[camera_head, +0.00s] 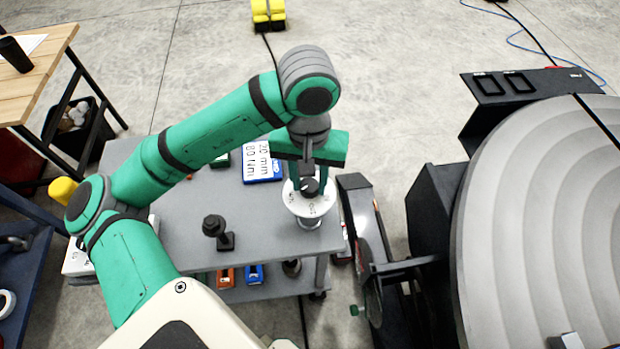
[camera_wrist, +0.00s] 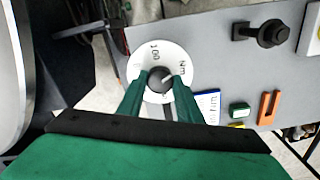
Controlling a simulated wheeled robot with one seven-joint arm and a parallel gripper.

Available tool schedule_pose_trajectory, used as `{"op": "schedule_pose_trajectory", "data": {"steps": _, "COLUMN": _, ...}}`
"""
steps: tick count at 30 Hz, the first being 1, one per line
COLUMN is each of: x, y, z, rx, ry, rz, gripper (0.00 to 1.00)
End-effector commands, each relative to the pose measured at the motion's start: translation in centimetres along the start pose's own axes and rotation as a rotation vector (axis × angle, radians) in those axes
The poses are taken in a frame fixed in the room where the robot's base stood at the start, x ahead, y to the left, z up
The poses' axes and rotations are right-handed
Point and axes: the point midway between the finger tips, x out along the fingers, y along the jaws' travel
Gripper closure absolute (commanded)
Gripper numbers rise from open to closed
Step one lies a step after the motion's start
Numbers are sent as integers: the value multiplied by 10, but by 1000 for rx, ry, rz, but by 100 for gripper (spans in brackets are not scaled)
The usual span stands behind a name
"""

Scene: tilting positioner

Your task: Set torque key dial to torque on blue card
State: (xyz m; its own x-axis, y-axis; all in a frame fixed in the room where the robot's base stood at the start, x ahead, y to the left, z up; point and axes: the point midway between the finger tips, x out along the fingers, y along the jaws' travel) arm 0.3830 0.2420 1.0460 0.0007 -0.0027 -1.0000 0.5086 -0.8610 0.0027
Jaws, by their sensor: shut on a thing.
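The torque key's white round dial (camera_head: 311,205) stands at the right edge of a grey cart top, above a metallic base. In the wrist view the dial face (camera_wrist: 157,52) shows "100" and "Nm"; other marks are hidden or too small to read. My gripper (camera_head: 310,186) points down over it. In the wrist view my gripper (camera_wrist: 160,88) is shut on the dark centre knob (camera_wrist: 160,82), one finger each side. A pale line on the knob points to the upper right. The blue card (camera_head: 262,176) lies behind the dial, its white label appearing to read "20 mm" and "80 Nm".
A black bolt-like part (camera_head: 214,226) stands on the grey cart (camera_head: 185,245). Orange (camera_head: 226,278) and blue (camera_head: 254,274) items sit on its lower shelf. The large round positioner plate (camera_head: 545,190) is close on the right. A wooden bench (camera_head: 45,70) is at left.

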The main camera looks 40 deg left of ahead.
Motion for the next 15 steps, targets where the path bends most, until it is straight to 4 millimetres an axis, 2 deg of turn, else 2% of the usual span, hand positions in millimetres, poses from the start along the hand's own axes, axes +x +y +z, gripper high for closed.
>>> {"op": "schedule_pose_trajectory", "data": {"steps": 15, "x": 0, "y": 2, "z": 0, "rx": 496, "ry": -1, "rz": 1, "gripper": 90}}
